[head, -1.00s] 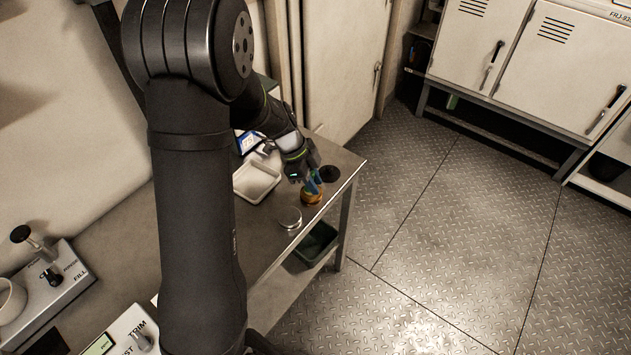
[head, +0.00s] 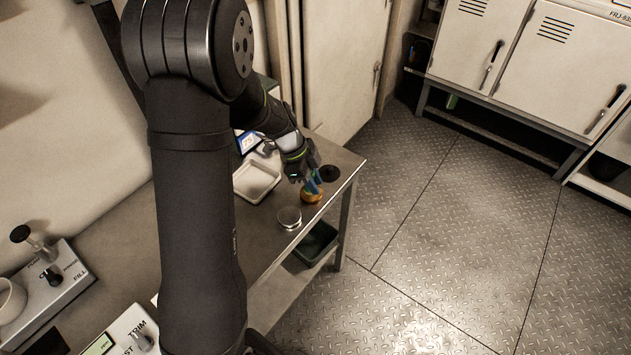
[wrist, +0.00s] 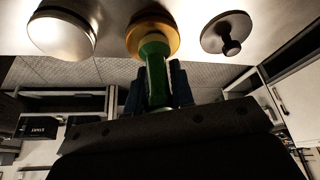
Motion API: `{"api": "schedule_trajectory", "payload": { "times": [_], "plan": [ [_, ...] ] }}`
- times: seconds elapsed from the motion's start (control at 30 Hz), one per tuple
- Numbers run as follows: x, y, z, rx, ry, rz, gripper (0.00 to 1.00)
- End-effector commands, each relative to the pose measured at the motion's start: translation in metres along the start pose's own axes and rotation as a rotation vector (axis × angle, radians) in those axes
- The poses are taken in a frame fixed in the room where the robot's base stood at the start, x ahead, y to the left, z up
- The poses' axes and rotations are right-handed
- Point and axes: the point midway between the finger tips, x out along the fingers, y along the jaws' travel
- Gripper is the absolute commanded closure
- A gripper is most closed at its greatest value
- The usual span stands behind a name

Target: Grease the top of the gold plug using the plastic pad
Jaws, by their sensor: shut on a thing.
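The gold plug (head: 311,197) stands on the metal bench near its right edge. In the wrist view its round gold face (wrist: 170,36) is at the top middle. My gripper (head: 312,182) is right at the plug, with its blue fingers pointing at it. In the wrist view my gripper (wrist: 157,85) is shut on a green cylindrical piece (wrist: 152,60), which looks to be the plastic pad. The pad's far end overlaps the gold face in that view. I cannot tell whether they touch, and the pad hides part of the plug.
A round silver tin (head: 289,218) is close by, toward the front. A dark round lid with a knob (wrist: 229,32) is on the other side. A white tray (head: 258,182) lies left of the gripper. A dark green bin (head: 316,242) sits below the bench.

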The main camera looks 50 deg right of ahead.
Motion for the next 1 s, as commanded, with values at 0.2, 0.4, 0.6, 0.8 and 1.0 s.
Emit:
{"api": "schedule_trajectory", "payload": {
  "times": [0.2,0.4,0.6,0.8,1.0],
  "plan": [
    [-0.0008,-0.0007,0.0010,0.000,0.000,0.000,1.00],
    [0.0012,0.0014,-0.0029,0.000,0.000,-0.001,1.00],
    [0.0030,0.0033,-0.0063,0.000,0.000,-0.001,1.00],
    [0.0025,0.0025,-0.0046,-0.001,0.000,-0.001,1.00],
    [0.0011,0.0000,0.0003,-0.001,0.000,0.000,1.00]
  ]
}}
